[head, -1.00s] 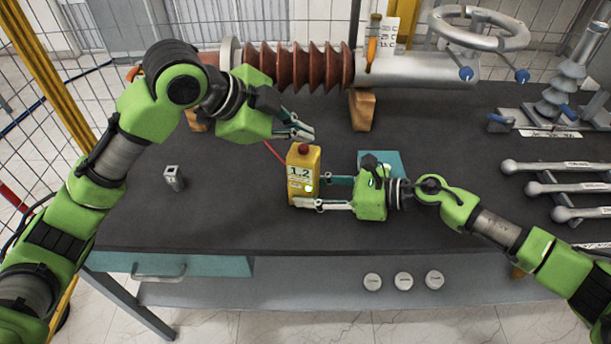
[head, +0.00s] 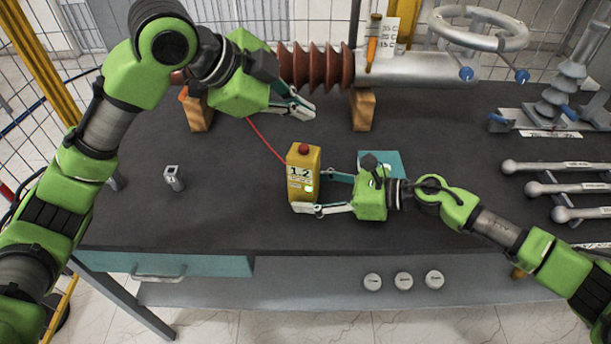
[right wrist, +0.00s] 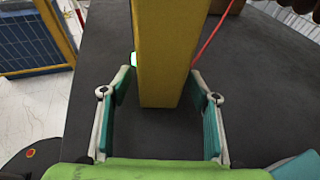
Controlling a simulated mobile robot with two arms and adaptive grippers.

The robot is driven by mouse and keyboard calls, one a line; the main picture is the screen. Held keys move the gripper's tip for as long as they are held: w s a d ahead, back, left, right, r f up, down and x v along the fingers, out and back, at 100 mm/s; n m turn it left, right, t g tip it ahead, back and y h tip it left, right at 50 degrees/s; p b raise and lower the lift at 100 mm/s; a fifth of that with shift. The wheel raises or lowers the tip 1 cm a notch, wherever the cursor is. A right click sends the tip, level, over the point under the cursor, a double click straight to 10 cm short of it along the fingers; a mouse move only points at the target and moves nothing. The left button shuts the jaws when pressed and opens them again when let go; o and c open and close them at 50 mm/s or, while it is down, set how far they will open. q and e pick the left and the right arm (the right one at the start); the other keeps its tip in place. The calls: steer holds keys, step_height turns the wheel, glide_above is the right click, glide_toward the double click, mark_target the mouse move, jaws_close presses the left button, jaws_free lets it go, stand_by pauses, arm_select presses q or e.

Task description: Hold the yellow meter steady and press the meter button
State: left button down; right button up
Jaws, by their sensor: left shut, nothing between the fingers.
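The yellow meter (head: 303,178) stands upright on the dark table, with a red knob on top, a "1.2" reading and a lit green spot on its face. It fills the upper middle of the right wrist view (right wrist: 163,55). My right gripper (head: 310,192) reaches in from the right with one finger on each side of the meter. The fingers are spread, with thin dark gaps beside the meter in the right wrist view. My left gripper (head: 304,109) is shut and empty, above and behind the meter, apart from it.
A ribbed brown bushing (head: 312,66) lies on wooden blocks (head: 362,109) at the back. A red cable runs left from behind the meter. A small metal block (head: 174,178) stands at left, a teal box (head: 395,160) behind my right gripper, and metal rods (head: 560,167) at right.

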steer(key=v, duration=1.2)
steer(key=shift+s, duration=0.1)
